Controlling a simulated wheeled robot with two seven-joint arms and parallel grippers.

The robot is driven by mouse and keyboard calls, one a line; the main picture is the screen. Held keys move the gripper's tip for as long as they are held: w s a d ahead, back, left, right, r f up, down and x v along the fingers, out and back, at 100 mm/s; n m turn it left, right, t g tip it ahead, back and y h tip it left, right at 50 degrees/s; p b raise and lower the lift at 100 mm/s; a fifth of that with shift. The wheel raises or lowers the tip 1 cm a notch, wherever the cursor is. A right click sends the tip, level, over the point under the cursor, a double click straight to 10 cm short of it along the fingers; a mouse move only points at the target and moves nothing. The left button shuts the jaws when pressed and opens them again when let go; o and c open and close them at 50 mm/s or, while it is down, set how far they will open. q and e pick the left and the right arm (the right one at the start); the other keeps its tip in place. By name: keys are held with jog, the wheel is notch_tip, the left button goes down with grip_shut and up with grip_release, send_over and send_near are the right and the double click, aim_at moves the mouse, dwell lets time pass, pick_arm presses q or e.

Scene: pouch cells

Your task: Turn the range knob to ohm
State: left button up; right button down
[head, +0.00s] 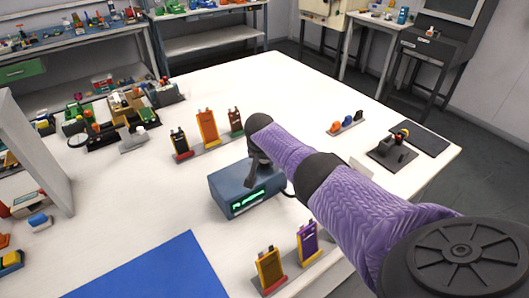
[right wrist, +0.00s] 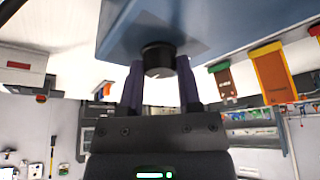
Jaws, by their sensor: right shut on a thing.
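The meter is a blue-grey box (head: 226,190) with a lit green display (head: 247,202) on its front, standing on the white table. In the right wrist view its body (right wrist: 215,22) fills the top of the picture. The range knob (right wrist: 158,58) is a short black cylinder with a small light mark on its rim. My right gripper (head: 251,182) reaches down onto the meter's top and hides the knob in the head view. In the right wrist view my right gripper (right wrist: 160,74) is shut on the knob, one dark finger on each side. The range markings cannot be read.
Pouch cells in holders, orange (head: 207,125) and purple (head: 307,242), stand behind and in front of the meter. A blue mat (head: 155,272) lies at the front left. A small device (head: 391,152) is at the right. The table's back middle is clear.

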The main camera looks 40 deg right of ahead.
dwell(0.5)
jog(key=shift+c, duration=1.4)
grip_release()
jog(key=p+v, duration=0.8)
jog(key=v, duration=0.2)
